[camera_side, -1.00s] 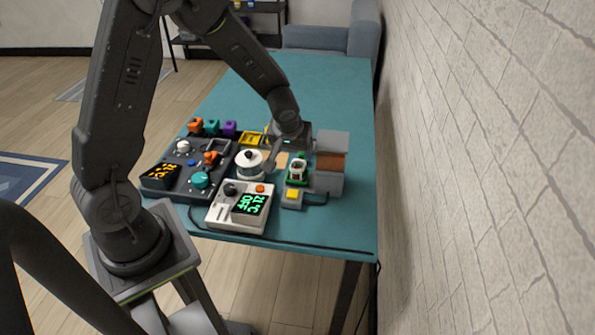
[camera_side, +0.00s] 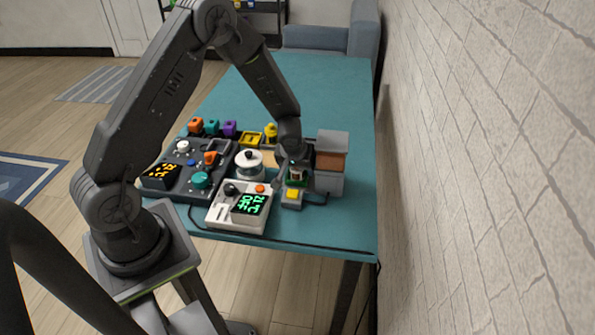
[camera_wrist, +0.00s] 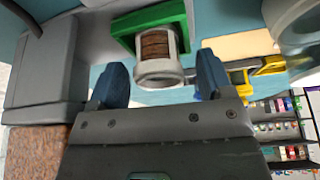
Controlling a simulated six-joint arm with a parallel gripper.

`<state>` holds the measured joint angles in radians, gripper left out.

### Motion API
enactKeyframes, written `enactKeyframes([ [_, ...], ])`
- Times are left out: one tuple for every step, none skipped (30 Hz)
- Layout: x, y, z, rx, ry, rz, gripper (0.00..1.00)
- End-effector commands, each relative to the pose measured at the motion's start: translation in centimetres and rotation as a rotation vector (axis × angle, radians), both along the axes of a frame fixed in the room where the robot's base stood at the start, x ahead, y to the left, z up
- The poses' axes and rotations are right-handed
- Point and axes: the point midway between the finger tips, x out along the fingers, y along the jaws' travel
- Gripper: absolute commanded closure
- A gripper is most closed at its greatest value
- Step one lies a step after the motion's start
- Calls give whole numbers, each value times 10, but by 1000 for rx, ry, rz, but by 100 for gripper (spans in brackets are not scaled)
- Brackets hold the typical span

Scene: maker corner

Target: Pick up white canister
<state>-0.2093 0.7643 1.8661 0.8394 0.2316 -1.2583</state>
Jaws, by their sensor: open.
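The white canister (camera_wrist: 158,50) shows in the wrist view with a white rim and a brown band inside, set on a green base (camera_wrist: 150,22). In the side view it is mostly hidden by my gripper, and only the green base (camera_side: 296,182) shows clearly. My gripper (camera_wrist: 160,82) is open, with one blue-grey fingertip on each side of the canister's white end in the wrist view. In the side view my gripper (camera_side: 293,165) is right at the canister. I cannot tell whether the fingers touch it.
A grey box with a brown side (camera_side: 330,165) stands close on the right. A white round pot (camera_side: 249,166) is close on the left. A yellow-button block (camera_side: 292,196) and a white device (camera_side: 238,208) are in front. The teal table's back (camera_side: 320,85) is clear.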

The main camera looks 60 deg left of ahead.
Motion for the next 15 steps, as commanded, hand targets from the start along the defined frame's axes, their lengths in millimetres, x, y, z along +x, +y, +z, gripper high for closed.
enactKeyframes([
  [0, 0, 0, 0, 0, 0, 27],
  [0, 0, 0, 0, 0, 0, 27],
  [0, 0, 0, 0, 0, 0, 28],
  [0, 0, 0, 0, 0, 0, 30],
  [0, 0, 0, 0, 0, 0, 33],
  [0, 0, 0, 0, 0, 0, 37],
  [0, 0, 0, 0, 0, 0, 40],
  [0, 0, 0, 0, 0, 0, 43],
  [0, 0, 0, 0, 0, 0, 47],
  [0, 0, 0, 0, 0, 0, 50],
  [0, 0, 0, 0, 0, 0, 52],
  [0, 0, 0, 0, 0, 0, 56],
  [0, 0, 0, 0, 0, 0, 59],
  [0, 0, 0, 0, 0, 0, 62],
  [0, 0, 0, 0, 0, 0, 66],
])
